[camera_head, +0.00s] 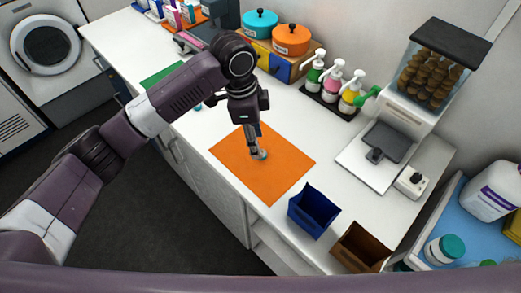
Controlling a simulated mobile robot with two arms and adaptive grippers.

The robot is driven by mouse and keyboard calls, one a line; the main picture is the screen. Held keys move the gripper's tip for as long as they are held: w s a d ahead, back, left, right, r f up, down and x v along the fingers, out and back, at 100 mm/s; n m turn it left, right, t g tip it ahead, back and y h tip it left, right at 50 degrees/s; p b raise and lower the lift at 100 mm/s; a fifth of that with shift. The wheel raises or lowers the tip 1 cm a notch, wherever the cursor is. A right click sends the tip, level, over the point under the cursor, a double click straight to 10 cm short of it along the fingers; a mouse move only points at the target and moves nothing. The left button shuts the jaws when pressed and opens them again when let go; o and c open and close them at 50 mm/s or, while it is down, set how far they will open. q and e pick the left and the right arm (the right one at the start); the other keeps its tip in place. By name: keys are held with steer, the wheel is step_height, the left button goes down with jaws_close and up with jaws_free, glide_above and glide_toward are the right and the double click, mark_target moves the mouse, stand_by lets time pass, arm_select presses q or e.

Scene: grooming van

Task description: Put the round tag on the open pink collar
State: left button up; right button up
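My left gripper (258,154) points down over the orange mat (282,180) on the white counter. A small pale grey, rounded thing (263,155) is at its fingertips, low over or touching the mat. It may be the round tag, but it is too small to be sure. I cannot tell whether the fingers are closed on it. I cannot make out an open pink collar; my arm hides part of the counter. My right gripper is not in view.
A blue bin (312,211) and a brown bin (360,248) stand at the counter's front right. Pump bottles (332,84), a kibble dispenser (432,70) and lidded pots (291,40) line the back. A green mat (163,75) lies left.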

arm_select(q)
steer(key=f, duration=0.1)
steer(key=f+p, duration=0.1)
steer(key=f, duration=0.1)
steer(key=d+f, duration=0.1)
steer(key=shift+w+f, duration=0.35)
steer(key=shift+f, duration=0.25)
steer(key=shift+c, duration=0.4)
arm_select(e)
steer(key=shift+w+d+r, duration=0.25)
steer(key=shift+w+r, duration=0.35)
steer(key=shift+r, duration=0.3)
arm_select(q)
steer(key=c, duration=0.8)
steer(key=shift+c, duration=0.5)
steer(key=shift+r, duration=0.1)
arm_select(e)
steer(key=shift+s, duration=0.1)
